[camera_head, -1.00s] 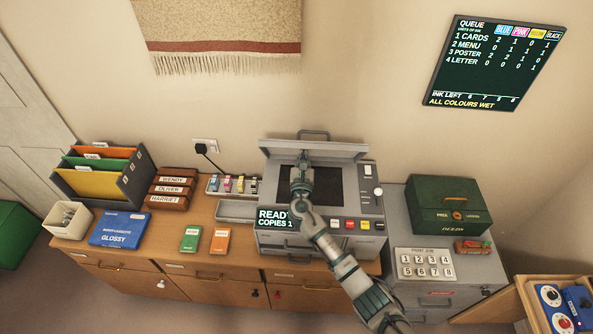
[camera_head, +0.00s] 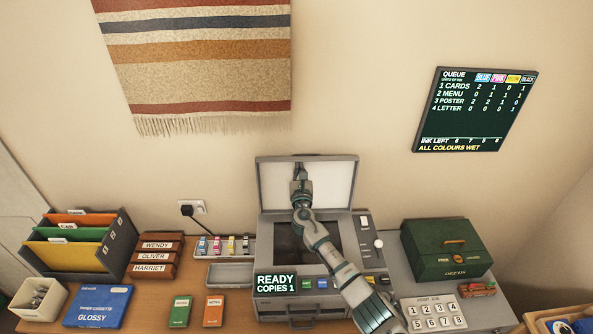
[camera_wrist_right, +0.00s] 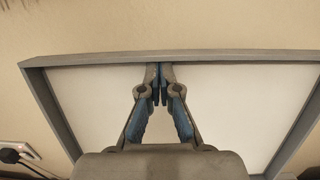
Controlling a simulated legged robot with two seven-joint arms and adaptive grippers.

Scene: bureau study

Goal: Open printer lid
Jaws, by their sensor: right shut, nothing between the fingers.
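The grey printer (camera_head: 365,262) stands on the desk, its display reading READY, COPIES 1. Its lid (camera_head: 335,185) is raised steeply, with the white underside facing me and the dark glass (camera_head: 290,240) exposed below. My right gripper (camera_head: 299,170) is at the upper part of the lid's underside. In the right wrist view the gripper (camera_wrist_right: 158,72) has its fingertips together with nothing between them, close to the lid's top edge (camera_wrist_right: 200,55). I cannot tell whether the tips touch the lid. My forearm hides part of the glass and the control buttons. My left gripper is not in view.
A row of ink cartridges (camera_head: 230,244) and an empty grey tray (camera_head: 230,274) sit left of the printer. A green box (camera_head: 447,250) and a number keypad (camera_head: 433,314) are on the right. A wall socket with a plug (camera_head: 189,208) is behind. The wall above the lid is clear.

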